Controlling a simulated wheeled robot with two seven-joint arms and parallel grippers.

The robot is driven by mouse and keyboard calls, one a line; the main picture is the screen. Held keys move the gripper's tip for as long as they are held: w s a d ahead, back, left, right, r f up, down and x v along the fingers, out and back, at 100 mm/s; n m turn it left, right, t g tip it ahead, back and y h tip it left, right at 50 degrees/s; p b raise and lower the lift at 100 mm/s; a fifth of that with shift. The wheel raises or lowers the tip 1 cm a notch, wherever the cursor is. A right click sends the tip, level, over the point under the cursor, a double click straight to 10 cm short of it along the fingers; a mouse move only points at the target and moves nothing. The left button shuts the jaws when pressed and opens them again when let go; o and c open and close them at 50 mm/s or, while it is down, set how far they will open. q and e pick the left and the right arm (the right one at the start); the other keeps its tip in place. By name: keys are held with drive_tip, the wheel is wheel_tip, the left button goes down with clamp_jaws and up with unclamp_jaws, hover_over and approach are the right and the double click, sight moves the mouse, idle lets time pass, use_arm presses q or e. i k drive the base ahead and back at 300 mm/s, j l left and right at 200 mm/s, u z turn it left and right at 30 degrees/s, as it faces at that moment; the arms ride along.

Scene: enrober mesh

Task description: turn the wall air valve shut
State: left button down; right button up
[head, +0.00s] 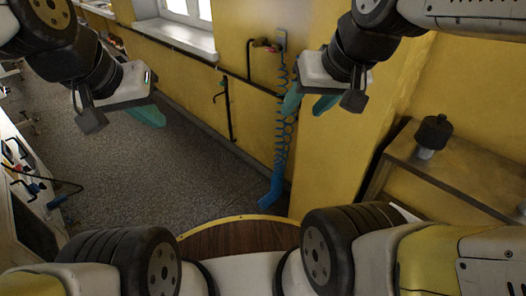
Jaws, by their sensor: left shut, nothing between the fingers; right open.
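The wall air valve (263,44) is a small fitting with a reddish part, on a dark pipe on the yellow wall beside the window. A blue coiled hose (281,135) hangs close to its right side and reaches down to a blue nozzle end near the floor. The handle's exact angle is too small to tell. My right gripper (308,104) is open with teal fingers, in front of the wall, below and right of the valve; its left finger overlaps the hose in the picture. My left gripper (149,115) is shut and empty over the grey floor, further left.
A yellow wall pillar (345,140) stands right of the hose. A wooden shelf (455,180) with a dark-capped object (433,134) is at right. A bench (28,190) with tools is at left.

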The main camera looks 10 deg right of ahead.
sight(272, 49)
drive_tip(key=i+u, duration=0.25)
drive_tip(key=i, duration=0.3)
drive_tip(key=i+l+u, duration=0.1)
drive_tip(key=i+u, duration=0.15)
drive_tip(key=i, duration=0.3)
